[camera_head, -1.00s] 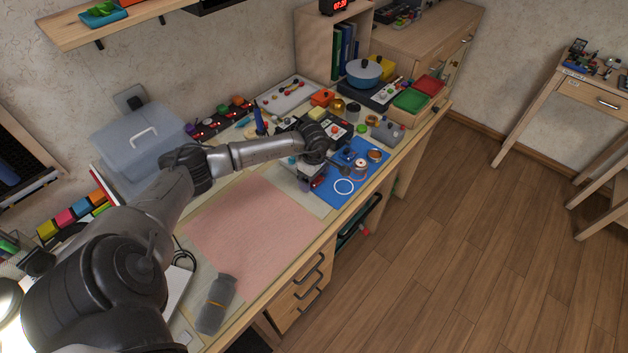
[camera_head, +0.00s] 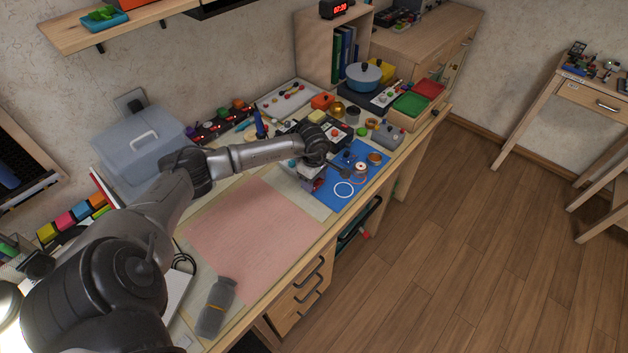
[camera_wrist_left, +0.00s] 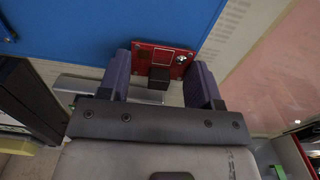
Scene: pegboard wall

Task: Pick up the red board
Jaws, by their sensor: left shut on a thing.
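The red board (camera_wrist_left: 160,60) is a small flat red piece with a dark block and a shiny round part on it. In the left wrist view it sits between the two purple-grey fingers of my left gripper (camera_wrist_left: 163,80), which is shut on it. In the head view my left gripper (camera_head: 311,180) is over the left edge of the blue mat (camera_head: 347,199), and the board is mostly hidden there by the gripper. I cannot tell whether the board still touches the surface. My right gripper is not in view.
A white ring (camera_head: 344,190) and small round parts lie on the blue mat. A pink mat (camera_head: 255,235) is clear to the left. A grey bottle-shaped item (camera_head: 216,306) lies near the front edge. A grey box (camera_head: 387,133) and green tray (camera_head: 410,104) stand behind.

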